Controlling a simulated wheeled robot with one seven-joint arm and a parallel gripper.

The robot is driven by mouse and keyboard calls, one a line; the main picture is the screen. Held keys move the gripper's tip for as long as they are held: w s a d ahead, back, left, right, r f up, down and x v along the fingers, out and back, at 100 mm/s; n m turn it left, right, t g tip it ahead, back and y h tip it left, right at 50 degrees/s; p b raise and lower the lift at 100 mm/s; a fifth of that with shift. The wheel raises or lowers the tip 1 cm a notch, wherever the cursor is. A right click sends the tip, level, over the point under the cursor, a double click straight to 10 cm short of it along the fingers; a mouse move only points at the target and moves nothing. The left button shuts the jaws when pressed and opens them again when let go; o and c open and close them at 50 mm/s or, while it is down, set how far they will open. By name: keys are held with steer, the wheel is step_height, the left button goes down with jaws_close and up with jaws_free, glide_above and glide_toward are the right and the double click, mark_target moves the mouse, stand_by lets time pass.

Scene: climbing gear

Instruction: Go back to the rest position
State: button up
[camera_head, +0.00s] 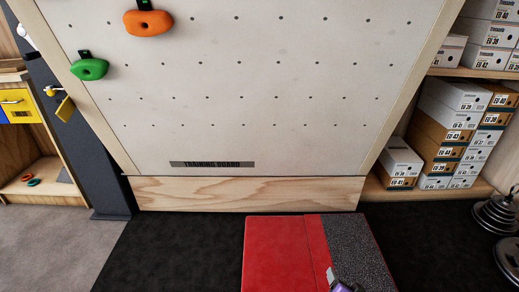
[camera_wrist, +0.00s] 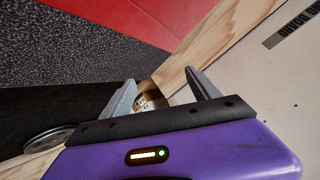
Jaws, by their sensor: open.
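My gripper (camera_wrist: 160,80) is open in the wrist view. Its two grey fingers are spread apart, and I see nothing held between them; what shows past them is small and unclear background. In the head view only a small purple and grey part of my gripper (camera_head: 333,275) shows at the bottom edge, over the red and grey mat (camera_head: 275,255). The mat also shows in the wrist view (camera_wrist: 95,25). The rest of my arm is out of sight.
A pale training board (camera_head: 240,90) with an orange hold (camera_head: 148,23) and a green hold (camera_head: 90,69) stands ahead. Shoe boxes (camera_head: 450,120) fill shelves at the right, beside weight plates (camera_head: 497,213). Dark floor (camera_head: 180,250) left of the mat is clear.

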steer(key=s+a+r+n+t+y, duration=0.1)
steer(key=s+a+r+n+t, duration=0.15)
steer(key=s+r, duration=0.7)
steer(key=s+a+r+n+t, duration=0.1)
steer(key=s+r+n+t, duration=0.15)
steer(key=s+r, duration=0.75)
steer(key=s+a+r+n+t+y, duration=0.1)
steer(key=s+a+r+n, duration=0.3)
steer(key=s, duration=1.1)
steer(key=s+d+m+g, duration=0.1)
steer(key=s+d+g, duration=0.1)
steer(key=s, duration=0.6)
step_height(320, 180, up, 31)
steer(key=p, duration=3)
steer(key=shift+w+a, duration=0.15)
steer(key=shift+w, duration=0.15)
steer(key=shift+f, duration=0.1)
